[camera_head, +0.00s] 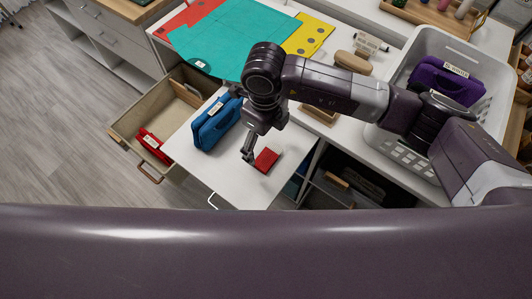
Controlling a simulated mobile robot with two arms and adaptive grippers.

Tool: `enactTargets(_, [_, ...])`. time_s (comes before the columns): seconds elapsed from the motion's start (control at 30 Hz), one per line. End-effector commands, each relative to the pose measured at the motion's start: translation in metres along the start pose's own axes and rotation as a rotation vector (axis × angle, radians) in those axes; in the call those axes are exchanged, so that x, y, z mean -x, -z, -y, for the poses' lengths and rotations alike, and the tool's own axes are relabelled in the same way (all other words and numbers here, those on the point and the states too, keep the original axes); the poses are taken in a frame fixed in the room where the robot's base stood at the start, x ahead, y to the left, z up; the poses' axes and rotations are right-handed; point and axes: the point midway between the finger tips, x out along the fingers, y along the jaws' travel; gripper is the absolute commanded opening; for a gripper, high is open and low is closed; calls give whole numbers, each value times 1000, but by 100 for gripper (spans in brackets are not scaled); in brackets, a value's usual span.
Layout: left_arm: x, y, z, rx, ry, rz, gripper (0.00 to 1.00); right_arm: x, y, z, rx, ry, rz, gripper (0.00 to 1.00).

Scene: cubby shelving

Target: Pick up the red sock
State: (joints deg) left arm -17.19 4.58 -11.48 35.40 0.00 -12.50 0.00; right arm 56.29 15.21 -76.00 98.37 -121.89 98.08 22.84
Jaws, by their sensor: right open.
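A small folded red item, which looks like the red sock (265,160), lies flat on the white pull-out surface (232,178) in the middle of the view. My right gripper (248,155) comes down from above, with its fingertips just left of the red sock. It is open, and nothing shows between its fingers. I cannot tell whether a finger touches the sock. My left gripper is not in view.
A blue case (214,124) stands close left of my right gripper. An open drawer (130,118) at left holds a labelled red case (154,146). A white basket (412,62) with a purple case (440,84) stands at right. Coloured sheets (225,42) cover the counter behind.

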Motion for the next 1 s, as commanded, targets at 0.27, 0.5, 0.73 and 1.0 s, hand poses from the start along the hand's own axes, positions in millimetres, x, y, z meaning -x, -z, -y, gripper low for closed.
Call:
enactTargets(0.27, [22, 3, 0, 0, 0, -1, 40, -28, 7, 0, -3, -4, -3, 85])
enactTargets(0.5, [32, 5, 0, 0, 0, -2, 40, -60, 8, 0, -1, -4, 0, 85])
enactTargets(0.73, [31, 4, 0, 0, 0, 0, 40, -65, 7, 0, 1, -4, 2, 85])
enactTargets(1.0, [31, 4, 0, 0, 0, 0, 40, -64, 7, 0, 1, -4, 2, 59])
